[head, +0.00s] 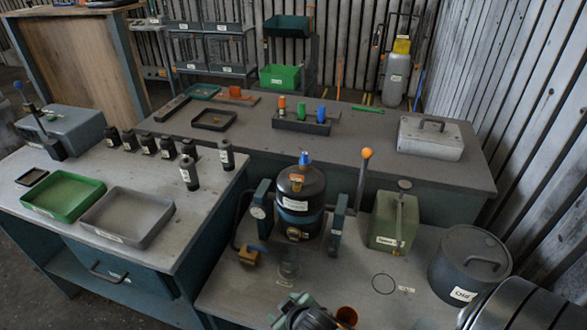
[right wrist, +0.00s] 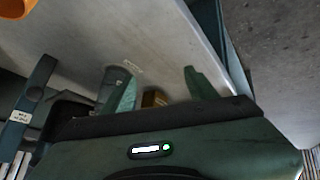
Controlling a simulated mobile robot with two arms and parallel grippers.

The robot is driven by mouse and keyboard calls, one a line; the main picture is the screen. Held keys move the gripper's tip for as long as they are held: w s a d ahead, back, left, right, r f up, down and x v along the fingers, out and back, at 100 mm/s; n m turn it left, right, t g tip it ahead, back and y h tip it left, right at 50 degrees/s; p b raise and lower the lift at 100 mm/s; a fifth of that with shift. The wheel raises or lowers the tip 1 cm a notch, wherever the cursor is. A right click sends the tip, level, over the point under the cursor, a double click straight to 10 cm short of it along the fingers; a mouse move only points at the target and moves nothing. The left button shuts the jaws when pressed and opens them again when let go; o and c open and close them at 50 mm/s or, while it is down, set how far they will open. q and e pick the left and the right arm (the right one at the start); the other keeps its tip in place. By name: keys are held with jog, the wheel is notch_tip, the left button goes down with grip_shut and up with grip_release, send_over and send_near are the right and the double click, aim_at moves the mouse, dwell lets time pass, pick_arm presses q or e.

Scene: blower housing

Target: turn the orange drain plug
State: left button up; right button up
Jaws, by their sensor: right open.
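The dark blower housing (head: 299,200) stands upright on the front bench, with a blue-topped orange fitting (head: 297,178) on top. My left gripper is out of view.
An orange cup-shaped part (head: 347,316) is beside my right gripper. An orange-knobbed lever (head: 366,155), a green can (head: 393,222) and a lidded grey pot (head: 469,266) are to the right. Trays (head: 128,238) lie left.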

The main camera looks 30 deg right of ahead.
jog(key=w+a+r+n+t+y+p, duration=0.1)
jog(key=w+a+r+n+t+y, duration=0.3)
jog(key=w+r, duration=0.65)
jog(key=w+a+r+n+t+y, duration=0.1)
jog(key=w+a+r+n+t, duration=0.3)
jog(key=w+r, duration=0.65)
jog(key=w+a+r+n+y, duration=0.1)
jog(key=a+r+n+y, duration=0.5)
jog(key=r+n+y, duration=0.25)
notch_tip(320, 180, up, 4)
jog(key=r+n+g+h+p, duration=0.1)
jog(key=n+g+h+p, duration=0.2)
jog(key=n+g+h, duration=0.8)
send_over(297, 175)
jog(key=m+g, duration=0.1)
jog(key=m+g+h, duration=0.1)
jog(key=g, duration=0.1)
jog(key=m+g, duration=0.1)
jog(key=m, duration=0.1)
jog(key=shift+f+g+h, duration=0.25)
jog(key=shift+g+h, duration=0.1)
jog(key=shift+g, duration=0.05)
jog(key=shift+s+d+f, duration=0.15)
jog(key=shift+f, duration=0.05)
notch_tip(297, 175, down, 6)
jog(key=shift+f+p, duration=0.1)
jog(key=shift+p, duration=1)
jog(key=shift+f, duration=0.55)
